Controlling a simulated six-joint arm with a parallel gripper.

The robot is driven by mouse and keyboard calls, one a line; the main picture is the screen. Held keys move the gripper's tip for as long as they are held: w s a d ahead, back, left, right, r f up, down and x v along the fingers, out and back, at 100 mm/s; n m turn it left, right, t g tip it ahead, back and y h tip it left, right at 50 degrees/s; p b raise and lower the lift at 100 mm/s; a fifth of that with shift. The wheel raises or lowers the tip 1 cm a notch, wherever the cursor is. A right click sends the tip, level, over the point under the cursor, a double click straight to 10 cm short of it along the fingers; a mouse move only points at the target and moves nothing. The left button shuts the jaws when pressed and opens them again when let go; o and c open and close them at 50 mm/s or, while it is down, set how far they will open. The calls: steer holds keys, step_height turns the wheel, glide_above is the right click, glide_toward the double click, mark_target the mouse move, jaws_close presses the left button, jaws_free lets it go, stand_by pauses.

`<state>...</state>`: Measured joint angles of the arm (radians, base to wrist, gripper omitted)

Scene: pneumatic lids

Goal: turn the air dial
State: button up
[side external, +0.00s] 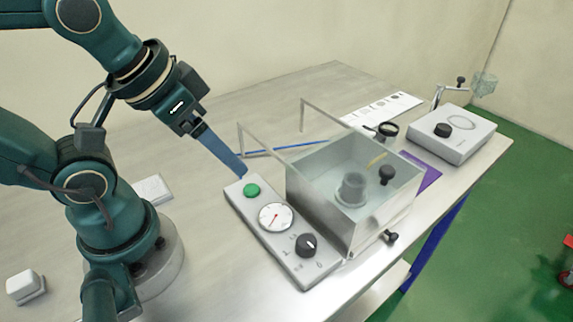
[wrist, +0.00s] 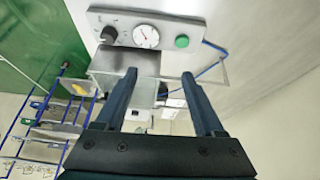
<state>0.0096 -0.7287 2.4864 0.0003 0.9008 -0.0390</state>
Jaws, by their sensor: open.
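The air dial, a black knob (side external: 307,244) with a white mark, sits at the near end of a grey control panel (side external: 289,258). The panel also carries a round gauge (side external: 276,217) with a red needle and a green button (side external: 252,190). My gripper (side external: 241,172) is by the far end of the panel, close to the green button and apart from the dial. In the wrist view the dial (wrist: 109,34) is at upper left, beyond my two fingers (wrist: 165,90). The fingers are spread with nothing between them.
A clear box (side external: 355,185) with a small pot inside stands right beside the panel. A grey device (side external: 451,135) with a black knob and a purple pad (side external: 421,171) are farther right. A thin metal frame (side external: 270,128) rises behind the box. The table left of the panel is mostly free.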

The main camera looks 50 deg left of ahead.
steer(key=n, duration=0.1)
steer(key=n+g, duration=0.5)
steer(key=n, duration=0.8)
glide_above(306, 241)
steer(key=f, duration=0.4)
steer(key=a+f, duration=0.1)
steer(key=f, duration=0.1)
steer(key=shift+s+f, duration=0.15)
steer(key=shift+f, duration=0.05)
steer(key=shift+d+f+n, duration=0.4)
steer(key=shift+d+f, duration=0.05)
steer(key=shift+f, duration=2.6)
jaws_close()
